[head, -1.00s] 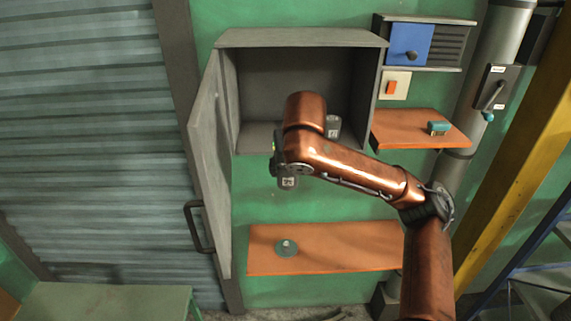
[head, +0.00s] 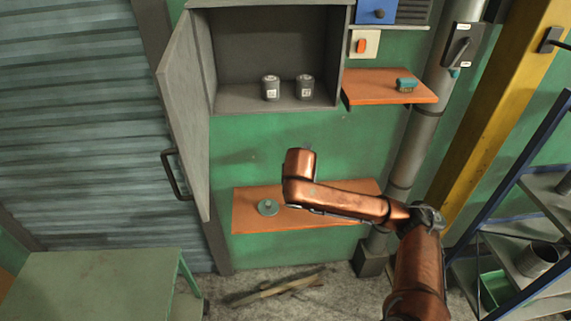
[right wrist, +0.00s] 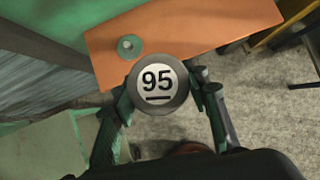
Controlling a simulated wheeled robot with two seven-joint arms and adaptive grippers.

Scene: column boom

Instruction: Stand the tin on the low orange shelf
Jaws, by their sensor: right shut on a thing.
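The tin (right wrist: 158,85) is in my right gripper (right wrist: 162,92), its round lid marked 95 facing the wrist camera. The fingers are shut on its two sides. The low orange shelf (right wrist: 190,30) lies beyond and below the tin in the right wrist view, with a gap of floor showing beside it. In the head view the low orange shelf (head: 345,208) is partly covered by my right arm, which hides the held tin and the fingers. My left gripper is in neither view.
A round grey-green object with a knob (head: 268,207) sits on the low shelf's left part. Two grey tins (head: 270,88) (head: 305,87) stand in the open cabinet (head: 230,100). The cabinet door (head: 188,120) hangs open at left.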

